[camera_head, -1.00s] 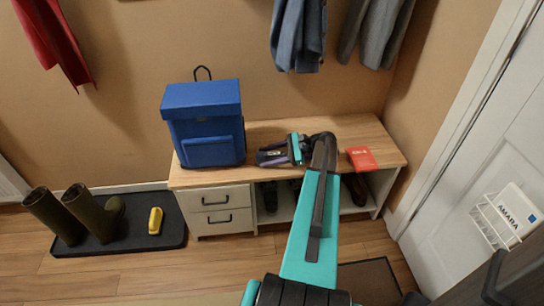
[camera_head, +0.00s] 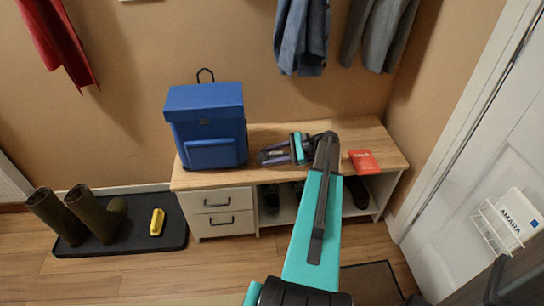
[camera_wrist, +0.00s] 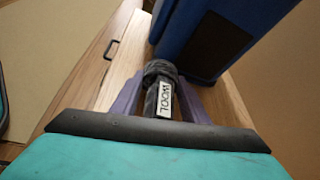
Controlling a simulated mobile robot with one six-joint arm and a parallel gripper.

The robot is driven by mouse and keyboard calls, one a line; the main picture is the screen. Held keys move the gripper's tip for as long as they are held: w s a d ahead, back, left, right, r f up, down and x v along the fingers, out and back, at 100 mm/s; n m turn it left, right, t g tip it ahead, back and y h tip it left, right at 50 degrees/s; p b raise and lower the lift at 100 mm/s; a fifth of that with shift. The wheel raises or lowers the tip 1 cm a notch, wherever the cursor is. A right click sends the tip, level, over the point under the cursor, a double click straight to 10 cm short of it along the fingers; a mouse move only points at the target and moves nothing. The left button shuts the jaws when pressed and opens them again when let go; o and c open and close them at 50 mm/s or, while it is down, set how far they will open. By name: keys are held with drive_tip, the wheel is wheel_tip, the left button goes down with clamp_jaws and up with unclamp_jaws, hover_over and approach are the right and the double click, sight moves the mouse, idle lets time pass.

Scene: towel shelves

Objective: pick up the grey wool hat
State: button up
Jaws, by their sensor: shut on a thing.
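In the head view, my gripper (camera_head: 268,157) is low over the bench top, just right of the blue backpack. The hat is mostly hidden there by the fingers and wrist. I cannot tell whether it touches the bench.
The wooden bench (camera_head: 375,140) carries the blue backpack (camera_head: 212,128) close to the left of my gripper and a red book (camera_head: 363,161) to the right. Shoes sit in the cubbies below. Grey clothes (camera_head: 302,35) hang above.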

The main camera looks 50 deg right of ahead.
sight(270, 154)
wheel_tip(270, 154, up, 8)
drive_tip(key=shift+r+p, duration=0.25)
drive_tip(key=shift+p, duration=0.5)
